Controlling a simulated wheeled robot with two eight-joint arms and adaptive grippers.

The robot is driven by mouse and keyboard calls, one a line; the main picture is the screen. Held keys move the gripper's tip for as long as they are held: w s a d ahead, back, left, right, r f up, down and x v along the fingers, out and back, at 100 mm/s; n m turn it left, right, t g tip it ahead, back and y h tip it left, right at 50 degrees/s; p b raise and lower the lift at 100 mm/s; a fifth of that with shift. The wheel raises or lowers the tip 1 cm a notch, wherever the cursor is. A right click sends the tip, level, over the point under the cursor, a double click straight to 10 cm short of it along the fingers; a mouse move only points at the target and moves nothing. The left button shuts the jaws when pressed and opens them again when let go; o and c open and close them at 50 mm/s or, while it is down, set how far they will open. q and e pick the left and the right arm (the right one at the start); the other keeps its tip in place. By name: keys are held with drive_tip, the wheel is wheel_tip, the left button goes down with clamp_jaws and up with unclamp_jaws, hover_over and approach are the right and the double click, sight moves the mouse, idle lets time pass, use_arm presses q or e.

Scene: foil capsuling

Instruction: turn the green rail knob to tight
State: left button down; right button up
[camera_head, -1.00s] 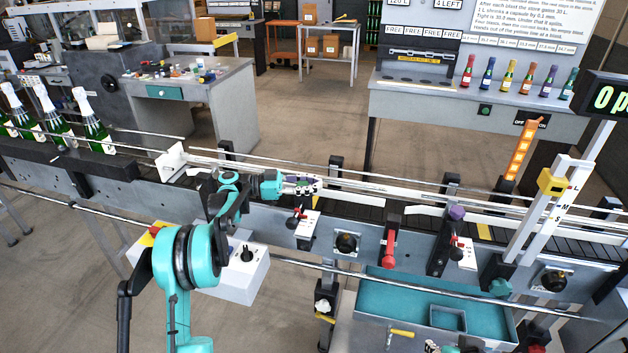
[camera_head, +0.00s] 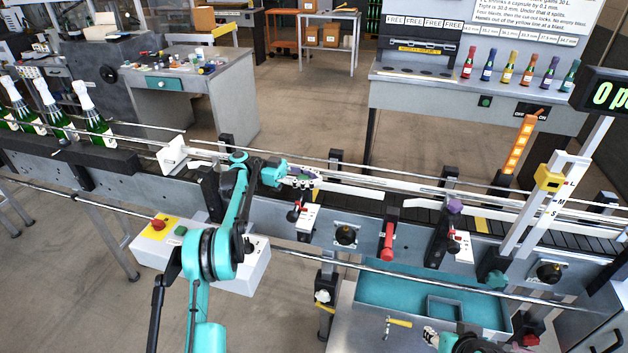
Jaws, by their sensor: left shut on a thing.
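The green rail knob (camera_head: 305,174) is on the near guide rail of the conveyor, left of centre, and is mostly hidden by my fingers. My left gripper (camera_head: 303,180) is shut on it, with the arm reaching in from the left over the conveyor's near side. A white scale plate (camera_head: 308,221) with a small dark and red part stands just below the gripper. The knob's turn position cannot be read. My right gripper (camera_head: 432,336) shows only in part at the bottom edge, by the teal tray, and its jaws are unclear.
A purple knob (camera_head: 455,207) with a similar plate (camera_head: 460,246) stands to the right. A red handle (camera_head: 387,240) is between them. A teal tray (camera_head: 375,291) and a hammer (camera_head: 397,322) are in front. Foil-topped bottles (camera_head: 97,125) stand at the left. A control box (camera_head: 160,240) is below my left arm.

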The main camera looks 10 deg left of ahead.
use_arm(q)
drive_tip(key=c, duration=1)
unclamp_jaws()
drive_tip(key=shift+c, duration=0.2)
wheel_tip(320, 180, up, 10)
